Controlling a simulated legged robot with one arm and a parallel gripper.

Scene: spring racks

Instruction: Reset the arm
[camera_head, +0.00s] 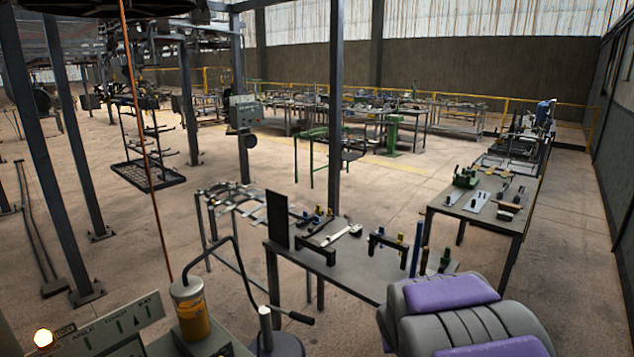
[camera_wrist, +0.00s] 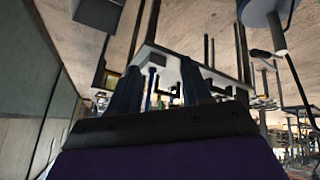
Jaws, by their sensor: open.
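My gripper (camera_wrist: 160,68) shows in the wrist view as two dark fingers, spread apart. No object shows held between them. Beyond the fingers is a workbench with legs, and the wrist picture looks upside down, with floor along its top. A dark bar and a purple surface fill the bottom of the wrist view. In the head view, I cannot make out the gripper's fingers.
A workbench (camera_head: 378,266) with clamps and small tools stands in front, with another tool table (camera_head: 440,208) behind it at right. A yellow pump (camera_head: 192,312) stands lower left. A steel post (camera_head: 336,110) rises behind the front bench. Open floor (camera_head: 265,165) lies left of the post.

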